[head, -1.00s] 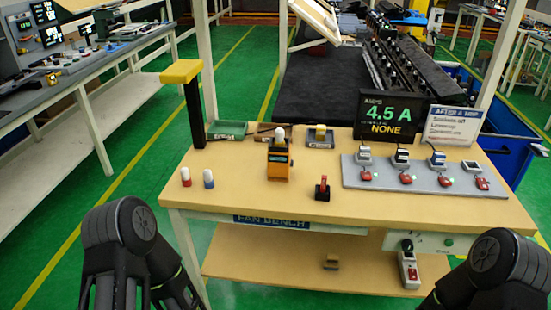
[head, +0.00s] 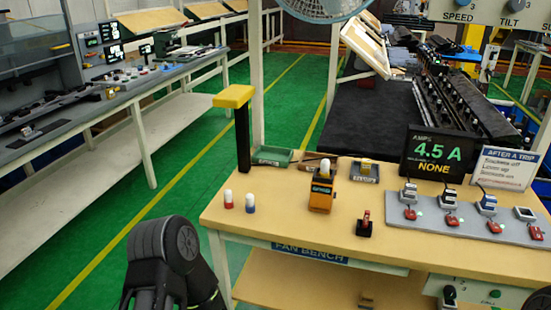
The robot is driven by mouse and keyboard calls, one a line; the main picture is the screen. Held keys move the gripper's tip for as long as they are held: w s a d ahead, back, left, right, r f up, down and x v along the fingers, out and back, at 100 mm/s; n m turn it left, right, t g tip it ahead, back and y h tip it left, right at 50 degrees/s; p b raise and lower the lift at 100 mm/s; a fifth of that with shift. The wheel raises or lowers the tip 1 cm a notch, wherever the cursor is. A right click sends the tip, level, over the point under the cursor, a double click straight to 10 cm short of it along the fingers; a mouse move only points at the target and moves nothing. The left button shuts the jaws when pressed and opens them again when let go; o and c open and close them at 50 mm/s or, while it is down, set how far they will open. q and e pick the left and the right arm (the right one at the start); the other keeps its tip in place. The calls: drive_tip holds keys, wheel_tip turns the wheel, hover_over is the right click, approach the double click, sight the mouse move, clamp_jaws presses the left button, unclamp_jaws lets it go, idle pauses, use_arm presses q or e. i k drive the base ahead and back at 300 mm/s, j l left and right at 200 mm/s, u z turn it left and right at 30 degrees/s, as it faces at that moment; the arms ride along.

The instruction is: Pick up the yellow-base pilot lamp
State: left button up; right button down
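A white-domed lamp (head: 325,165) stands upright in the top of an orange box (head: 321,193) on the bench; its base is hidden, so its colour cannot be told. A small yellow piece (head: 366,164) sits in a dark tray (head: 364,178) to the right of that box; it is too small to tell whether it is a lamp. Two white-topped lamps stand at the bench's left, one with a red base (head: 228,203) and one with a blue base (head: 250,208). My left arm shows at the lower left, away from the bench top, but neither gripper is in view.
A yellow-topped black post (head: 242,135) rises at the bench's back left. A red-handled part (head: 364,225) stands near the front. A grey strip (head: 470,222) with several switches fills the right, before a display (head: 437,157).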

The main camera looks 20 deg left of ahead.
sight(325, 172)
drive_tip(key=i+l, duration=0.1)
drive_tip(key=l, duration=1.15)
drive_tip(key=i+z, duration=0.05)
